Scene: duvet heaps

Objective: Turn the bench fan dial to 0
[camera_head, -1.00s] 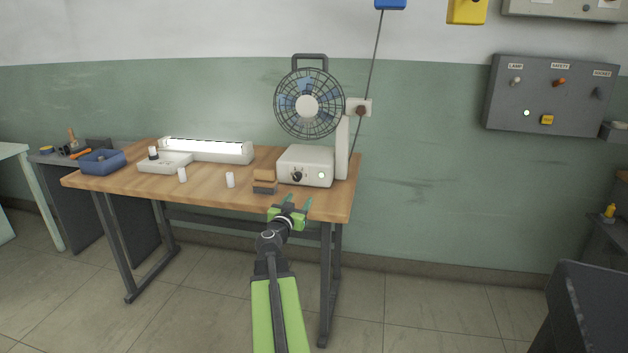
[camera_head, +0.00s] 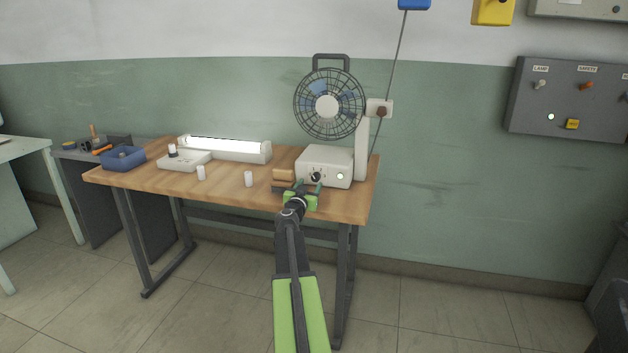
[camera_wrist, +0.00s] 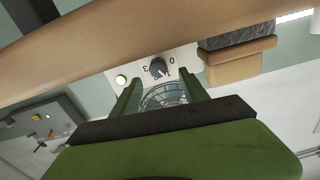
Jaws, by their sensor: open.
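The bench fan (camera_head: 327,105) stands on a white box-shaped base (camera_head: 337,158) at the right end of the wooden bench. A dark round dial (camera_head: 316,176) sits on the base's front face, beside a pale lit indicator (camera_head: 340,176). In the wrist view the scene is upside down; the dial (camera_wrist: 157,68) shows between the finger lines, with 0, 1 and 3 legible around it. Its pointer setting is too small to tell. My gripper (camera_head: 310,187) is open and empty, in front of the dial and apparently apart from it. Part of the fan cage shows between its fingers (camera_wrist: 160,88).
A tan and dark block stack (camera_head: 284,174) stands close left of the dial.

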